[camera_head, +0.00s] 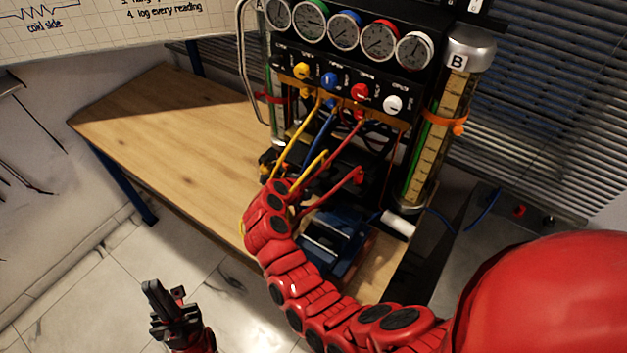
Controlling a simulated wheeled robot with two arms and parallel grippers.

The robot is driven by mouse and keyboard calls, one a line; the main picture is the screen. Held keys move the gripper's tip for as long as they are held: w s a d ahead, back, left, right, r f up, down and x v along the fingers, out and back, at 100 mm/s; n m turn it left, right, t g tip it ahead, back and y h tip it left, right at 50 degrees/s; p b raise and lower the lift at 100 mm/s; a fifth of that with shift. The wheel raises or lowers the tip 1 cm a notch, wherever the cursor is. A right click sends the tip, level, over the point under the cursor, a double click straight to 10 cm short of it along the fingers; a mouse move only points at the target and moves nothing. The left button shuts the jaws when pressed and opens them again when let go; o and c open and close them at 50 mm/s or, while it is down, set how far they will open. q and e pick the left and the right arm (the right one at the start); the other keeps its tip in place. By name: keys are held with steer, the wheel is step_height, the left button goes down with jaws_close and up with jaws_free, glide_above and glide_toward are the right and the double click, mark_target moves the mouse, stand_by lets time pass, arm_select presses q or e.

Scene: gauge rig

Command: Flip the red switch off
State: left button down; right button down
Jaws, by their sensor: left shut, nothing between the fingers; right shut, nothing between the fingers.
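A red round knob (360,92) sits on the front of the black gauge rig (345,72), in a row with yellow, blue and white ones. A small red piece (519,210) also shows on a grey surface at the right. I cannot tell which of these is the red switch, nor its position. My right arm curves up in front of the rig. My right gripper (325,175) is dark against the lower rig among the cables, shut and empty, its tips hard to make out. My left gripper (165,296) is shut and empty at the lower left, away from the rig.
Yellow, blue and red cables hang in front of the rig. A tall tube marked B (430,150) stands at its right. A blue device (335,240) lies below, partly behind my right arm. The wooden table (165,120) is clear at the left.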

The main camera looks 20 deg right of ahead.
steer(key=shift+w+d+r+p, duration=0.1)
steer(key=shift+r+p, duration=0.4)
steer(key=shift+r, duration=0.3)
